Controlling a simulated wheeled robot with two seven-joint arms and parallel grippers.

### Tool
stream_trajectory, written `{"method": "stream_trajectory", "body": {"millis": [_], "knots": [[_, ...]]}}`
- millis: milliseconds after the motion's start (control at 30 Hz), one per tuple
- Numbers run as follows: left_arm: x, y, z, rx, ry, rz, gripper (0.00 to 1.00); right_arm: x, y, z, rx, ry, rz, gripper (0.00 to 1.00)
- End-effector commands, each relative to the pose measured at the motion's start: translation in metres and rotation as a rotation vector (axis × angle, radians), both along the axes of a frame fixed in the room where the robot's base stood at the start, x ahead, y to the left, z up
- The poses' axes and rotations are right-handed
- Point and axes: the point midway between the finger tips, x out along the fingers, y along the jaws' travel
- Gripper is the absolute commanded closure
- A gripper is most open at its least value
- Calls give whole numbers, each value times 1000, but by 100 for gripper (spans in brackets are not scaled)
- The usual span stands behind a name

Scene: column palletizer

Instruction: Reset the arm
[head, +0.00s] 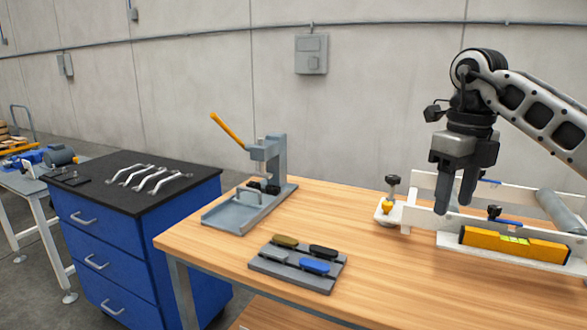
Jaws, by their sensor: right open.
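My right gripper (455,196) comes in from the right on its arm and hangs pointing down over the right part of the wooden table (390,275). Its two dark fingers are apart with nothing between them. My left gripper is not in view.
A lever press (275,165) with a yellow handle stands at the table's back left. A grey tray (290,278) with several coloured pieces lies in front. A yellow level (515,243) rests at the fixture. A blue cabinet (190,225) bears several metal handles (150,178).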

Motion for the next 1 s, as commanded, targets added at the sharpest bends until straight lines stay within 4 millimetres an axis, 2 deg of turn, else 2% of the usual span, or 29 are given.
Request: {"method": "stream_trajectory", "body": {"millis": [33,267,467,567,667,700,800,900,1000], "knots": [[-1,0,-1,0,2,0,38,1,10,-11,29,7,23,50],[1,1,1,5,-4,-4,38,1,57,-49,185,19,108,50],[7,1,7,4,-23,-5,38,-9,113,-88,392,46,178,50],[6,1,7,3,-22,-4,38,-21,151,-109,550,72,203,50],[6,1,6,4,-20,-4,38,-44,204,-131,800,120,202,50],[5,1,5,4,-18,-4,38,-56,227,-137,929,146,180,50],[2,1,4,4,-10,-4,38,-82,274,-137,1264,214,59,50],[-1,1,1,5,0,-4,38,-94,295,-130,1568,285,-157,50],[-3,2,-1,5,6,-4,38,-94,294,-128,1821,355,-460,50]]}}
